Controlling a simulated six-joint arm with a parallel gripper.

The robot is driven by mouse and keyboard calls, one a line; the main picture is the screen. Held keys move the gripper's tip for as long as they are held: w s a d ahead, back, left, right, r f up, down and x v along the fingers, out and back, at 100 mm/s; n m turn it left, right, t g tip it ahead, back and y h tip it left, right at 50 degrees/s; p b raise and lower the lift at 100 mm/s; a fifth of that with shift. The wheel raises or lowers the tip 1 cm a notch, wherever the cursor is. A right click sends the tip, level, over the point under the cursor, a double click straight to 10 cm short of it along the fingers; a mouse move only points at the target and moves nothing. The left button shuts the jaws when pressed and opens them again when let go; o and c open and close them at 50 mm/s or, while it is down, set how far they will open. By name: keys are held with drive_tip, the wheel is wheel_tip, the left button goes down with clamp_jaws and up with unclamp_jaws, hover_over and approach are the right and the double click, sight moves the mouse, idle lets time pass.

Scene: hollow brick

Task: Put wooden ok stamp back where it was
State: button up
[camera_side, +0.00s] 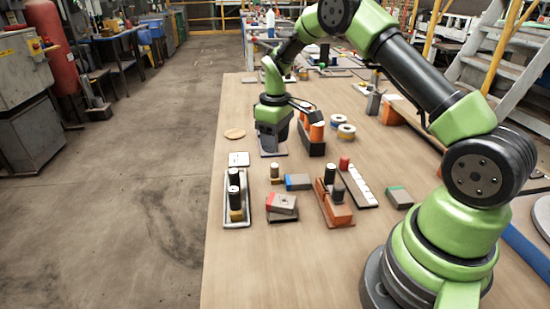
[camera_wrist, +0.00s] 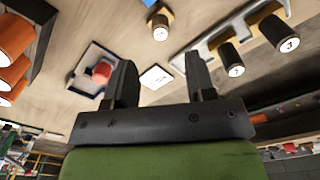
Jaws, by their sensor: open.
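A short stamp with a wooden base and dark top (camera_side: 275,173) stands alone on the table, in front of my gripper (camera_side: 272,146). A similar wooden piece with a pale round end shows in the wrist view (camera_wrist: 160,26). Two dark-handled stamps (camera_side: 235,198) stand in a pale tray (camera_side: 228,221) at the left; they also show in the wrist view (camera_wrist: 231,60). I cannot read which one is marked ok. In the wrist view my gripper (camera_wrist: 160,80) is open, with nothing held between its fingers. In the side view its fingertips are low over the table and partly hidden.
A white square card (camera_side: 239,158) lies left of my gripper. Orange cylinders in a dark holder (camera_side: 316,135) stand close on its right. A red-and-grey box (camera_side: 282,204), a reddish block with dark-topped pieces (camera_side: 333,207) and tape rolls (camera_side: 346,131) are nearby.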

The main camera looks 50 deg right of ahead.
wheel_tip(320, 180, up, 4)
drive_tip(key=f, duration=0.1)
wheel_tip(320, 180, up, 8)
drive_tip(key=f+m+t, duration=0.1)
hover_over(275, 166)
drive_tip(key=s+a, duration=0.2)
drive_tip(key=a, duration=0.1)
drive_tip(key=s+a+r+m+t, duration=0.25)
drive_tip(key=s+a+r, duration=0.3)
drive_tip(key=r, duration=0.35)
drive_tip(key=s+a+r+m+t+y, duration=0.1)
drive_tip(key=s+a+t, duration=0.1)
drive_tip(key=s, duration=0.6)
drive_tip(key=s+a+r+m+t+y, duration=0.1)
drive_tip(key=s+a, duration=0.2)
drive_tip(key=s, duration=0.4)
drive_tip(key=shift+s+a+m+t, duration=0.35)
drive_tip(key=shift+s+a, duration=0.05)
